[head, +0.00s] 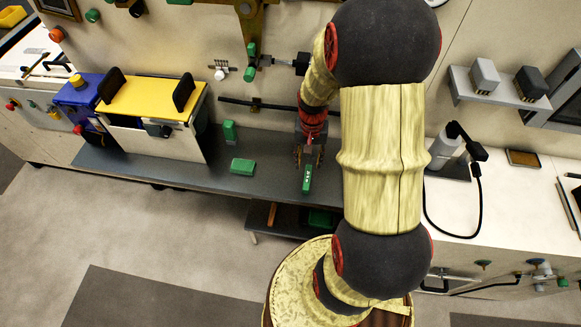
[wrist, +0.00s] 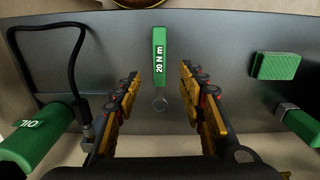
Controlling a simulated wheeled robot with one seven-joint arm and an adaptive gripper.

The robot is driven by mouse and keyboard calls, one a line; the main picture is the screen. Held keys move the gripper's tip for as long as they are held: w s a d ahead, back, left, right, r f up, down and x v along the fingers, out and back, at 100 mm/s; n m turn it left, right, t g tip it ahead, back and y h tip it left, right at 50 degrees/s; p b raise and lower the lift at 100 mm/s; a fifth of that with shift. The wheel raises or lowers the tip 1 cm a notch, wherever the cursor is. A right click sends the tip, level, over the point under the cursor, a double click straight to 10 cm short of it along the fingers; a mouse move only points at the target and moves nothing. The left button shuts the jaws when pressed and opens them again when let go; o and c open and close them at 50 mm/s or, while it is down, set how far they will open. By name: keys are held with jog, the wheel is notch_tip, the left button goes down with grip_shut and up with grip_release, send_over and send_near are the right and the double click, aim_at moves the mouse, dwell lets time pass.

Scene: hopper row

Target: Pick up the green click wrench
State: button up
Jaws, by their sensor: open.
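The green click wrench (head: 307,179) lies on the grey bench top (head: 272,178) near its front edge. In the wrist view its green handle (wrist: 159,48) is marked "20 N m", and its metal head points down the picture. My gripper (head: 308,154) is open above the bench, at the wrench's head end. In the wrist view my gripper (wrist: 160,74) has one finger on each side of the wrench, with a gap on both sides. Nothing is between the fingers' grip, and contact with the wrench does not show.
A green block (head: 242,166) and a green upright item (head: 230,131) stand left of the wrench. A green oil container (wrist: 30,137) with a dark looped tube is left in the wrist view. A yellow-topped unit (head: 150,100) fills the bench's left part.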

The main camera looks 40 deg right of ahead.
aim_at(308, 174)
jog(key=shift+w+d, duration=0.1)
jog(key=shift+w, duration=0.35)
jog(key=shift+s+f, duration=0.1)
jog(key=shift+f, duration=0.05)
jog(key=shift+m, duration=0.3)
jog(key=f, duration=0.2)
jog(key=f+b, duration=0.1)
jog(key=f, duration=0.2)
jog(key=f+b, duration=0.1)
jog(key=f, duration=0.1)
jog(key=shift+s+d+f, duration=0.1)
jog(key=shift+s+f, duration=0.15)
jog(key=shift+r, duration=0.1)
jog(key=shift+c, duration=0.5)
grip_shut()
